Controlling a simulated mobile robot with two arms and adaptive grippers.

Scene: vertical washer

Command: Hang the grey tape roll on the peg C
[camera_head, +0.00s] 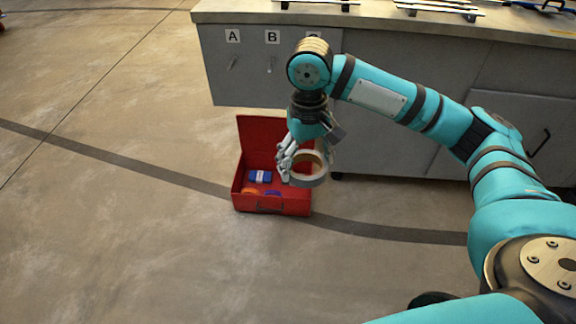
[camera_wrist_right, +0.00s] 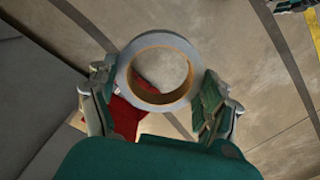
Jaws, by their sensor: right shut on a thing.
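The grey tape roll (camera_head: 308,182) is a wide ring with a tan inner side. My right gripper (camera_head: 296,160) is shut on it and holds it in the air, in front of the red box in the picture. In the right wrist view the roll (camera_wrist_right: 160,105) sits between the two fingers of the gripper (camera_wrist_right: 158,88), its hole facing the camera. The label C (camera_head: 313,31) on the grey panel is partly covered by my right arm, and peg C is hidden behind it. My left gripper is not in view.
Peg A (camera_head: 233,63) and peg B (camera_head: 270,65) on the panel are bare. The open red box (camera_head: 250,204) on the floor holds a blue item (camera_head: 260,176) and orange and purple items. The workbench top (camera_head: 380,20) carries several metal pieces.

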